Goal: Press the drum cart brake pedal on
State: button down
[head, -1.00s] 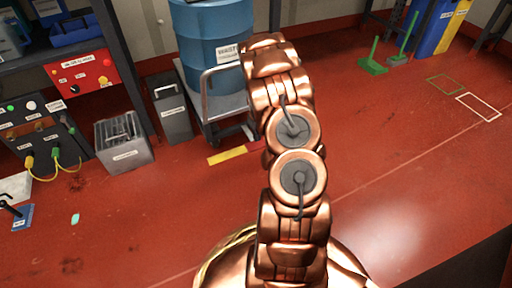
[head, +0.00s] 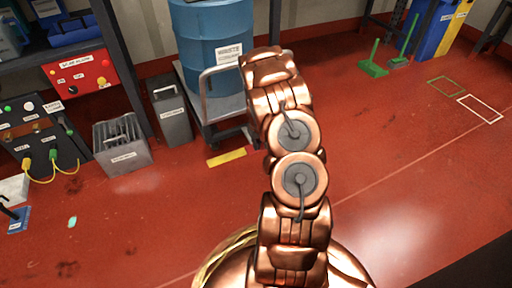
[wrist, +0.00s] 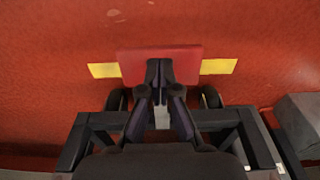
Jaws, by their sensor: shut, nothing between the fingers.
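The red brake pedal (wrist: 185,62) is a flat plate at the end of the cart in the wrist view, over a yellow floor strip (wrist: 218,66). My gripper (wrist: 160,66) is shut and empty, its fingertips overlapping the middle of the pedal. I cannot tell whether they touch it, or whether the pedal is up or down. The drum cart (head: 204,106) carries a blue drum (head: 205,40) with a waste label in the head view. Its dark frame (wrist: 98,121) and wheels show in the wrist view.
A grey bin (head: 170,112) stands left of the cart, with a grey metal box (head: 122,145) further left. A red panel (head: 83,75) hangs on the shelf. Red floor in front is mostly clear.

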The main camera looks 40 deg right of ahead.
jog(key=shift+f, duration=1.35)
jog(key=shift+s+r, duration=0.1)
jog(key=shift+s+a+r+p, duration=0.15)
jog(key=shift+s+p, duration=0.05)
jog(key=shift+p, duration=0.35)
jog(key=shift+s+a+r+p, duration=0.2)
jog(key=shift+s+p, duration=0.2)
jog(key=shift+s, duration=0.2)
jog(key=shift+s+a+r+p, duration=0.15)
jog(key=shift+s+p, duration=0.2)
jog(key=shift+s, duration=0.2)
notch_tip(320, 180, up, 12)
jog(key=s, duration=0.1)
jog(key=shift+a, duration=0.25)
